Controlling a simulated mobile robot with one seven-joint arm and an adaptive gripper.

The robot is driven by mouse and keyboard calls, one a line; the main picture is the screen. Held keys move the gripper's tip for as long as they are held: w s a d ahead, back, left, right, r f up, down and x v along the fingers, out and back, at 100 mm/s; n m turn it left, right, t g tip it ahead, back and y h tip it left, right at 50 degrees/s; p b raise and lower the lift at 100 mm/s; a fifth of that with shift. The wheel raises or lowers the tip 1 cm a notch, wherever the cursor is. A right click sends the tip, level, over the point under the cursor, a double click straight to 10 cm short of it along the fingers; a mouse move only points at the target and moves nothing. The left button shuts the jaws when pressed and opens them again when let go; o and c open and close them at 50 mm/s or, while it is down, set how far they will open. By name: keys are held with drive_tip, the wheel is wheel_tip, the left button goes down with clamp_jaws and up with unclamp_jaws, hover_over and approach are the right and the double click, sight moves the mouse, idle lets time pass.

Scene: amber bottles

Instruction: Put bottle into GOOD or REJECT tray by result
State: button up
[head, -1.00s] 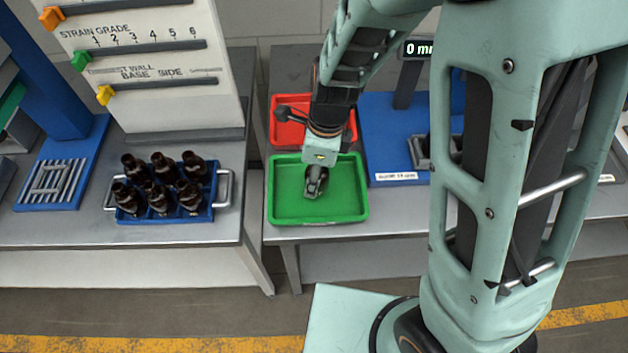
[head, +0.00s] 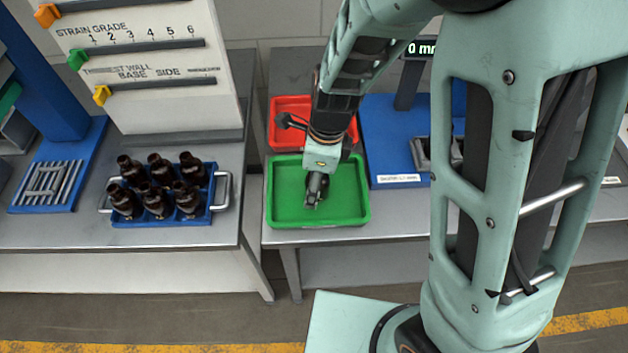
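The green tray (head: 285,211) lies on the right-hand table, and the part of its floor that I can see is bare. The red tray (head: 284,104) lies behind it, partly hidden by my arm. My gripper (head: 312,203) points down over the green tray. It is small in the view, and I cannot tell whether its fingers are open or shut; no bottle shows in it. Several dark amber bottles (head: 157,187) stand upright in a blue carrier (head: 147,221) with metal handles on the left-hand table.
A white board with strain grade and thinnest wall sliders (head: 150,70) stands behind the carrier. A blue gauge stand (head: 392,150) with a "0 mm" display (head: 421,48) is right of the trays. A blue slatted base (head: 48,187) is at far left. A gap separates the tables.

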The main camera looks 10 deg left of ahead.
drive_tip(key=r, duration=0.4)
drive_tip(key=d+r, duration=0.1)
drive_tip(key=r, duration=0.3)
drive_tip(key=r+p, duration=0.1)
drive_tip(key=r, duration=0.3)
drive_tip(key=shift+d+r, duration=0.15)
drive_tip(key=shift+d, duration=0.1)
drive_tip(key=shift+w, duration=0.1)
